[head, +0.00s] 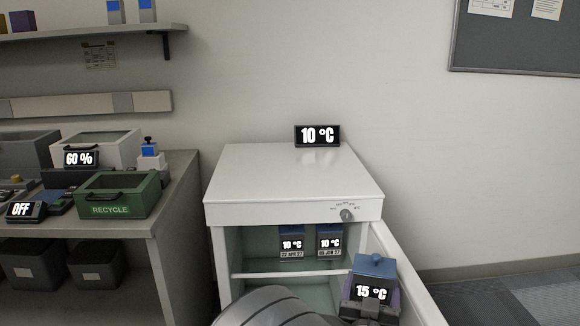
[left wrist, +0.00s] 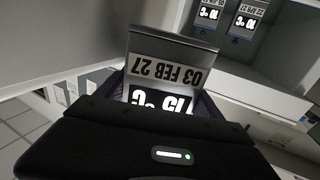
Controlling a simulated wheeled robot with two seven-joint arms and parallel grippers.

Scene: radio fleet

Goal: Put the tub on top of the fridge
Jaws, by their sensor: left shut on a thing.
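The tub (head: 375,267) has a blue lid and a label reading 15 °C. My left gripper (head: 372,296) is shut on it and holds it at the lower right, in front of the open fridge. In the left wrist view the tub (left wrist: 165,72) fills the middle, its label upside down with 03 FEB 27. The white fridge (head: 290,176) stands in the middle with its door open to the right. Its flat top carries a black 10 °C display (head: 317,135) at the back. My right gripper is not in view.
Two more tubs marked 10 °C, a left one (head: 291,241) and a right one (head: 329,240), stand on the fridge shelf. The open door (head: 405,270) is close on the right. A bench with a green recycle bin (head: 117,194) stands left. The fridge top's front is clear.

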